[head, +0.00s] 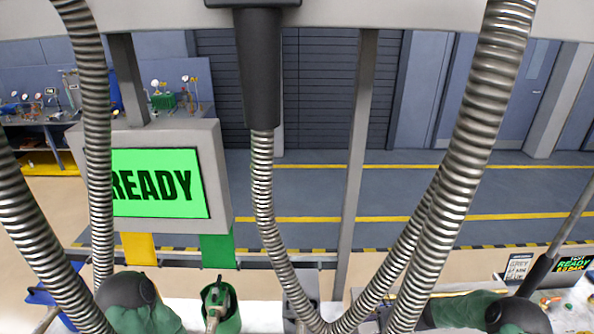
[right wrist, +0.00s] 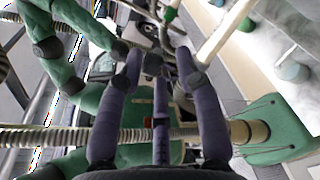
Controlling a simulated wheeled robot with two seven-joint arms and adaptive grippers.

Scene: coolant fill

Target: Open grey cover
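I cannot make out the grey cover clearly in either view. In the right wrist view my right gripper (right wrist: 158,66) has its dark purple fingers spread apart, with a small dark part showing between their tips. I cannot tell whether that part lies beyond the fingers or touches them. In the head view only green and black links of my arms show, at the lower left and lower right. Both grippers are out of that view. I cannot pick out my left gripper in the wrist view either.
Ribbed metal hoses (head: 470,130) hang across the head view, and one crosses the right wrist view (right wrist: 60,138). A screen (head: 157,183) reads READY. A green container (head: 232,318) with a grey thing in it stands at the bottom. A grey post (head: 357,150) rises behind the hoses.

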